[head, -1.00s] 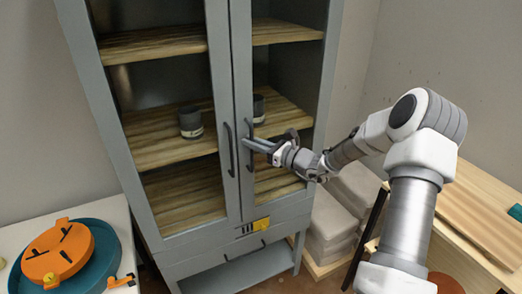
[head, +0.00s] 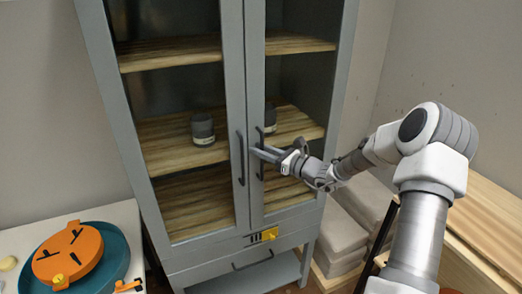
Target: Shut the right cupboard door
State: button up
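The grey cupboard (head: 110,120) stands upright in the middle of the head view, with two glazed doors. The right cupboard door (head: 256,85) lies flush or nearly flush beside the left door (head: 234,85); any small gap is too fine to tell. The right door's dark vertical handle (head: 260,174) is partly hidden behind my fingers. My gripper (head: 258,152) reaches in from the right, with its fingertips across this handle, at or very near the door's inner edge. The fingers look close together, but whether they grip the handle is unclear. The left handle (head: 240,158) is free.
Dark cups (head: 203,129) stand on the middle shelf behind the glass. Stacked grey bags (head: 342,235) and a wooden bench (head: 485,215) are at right. A white table (head: 115,215) at left holds an orange item (head: 85,252).

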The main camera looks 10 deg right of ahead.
jog(key=shift+d, duration=0.2)
jog(key=b+v, duration=0.1)
jog(key=v, duration=1.6)
jog(key=shift+s+b, duration=0.2)
jog(key=shift+b, duration=0.15)
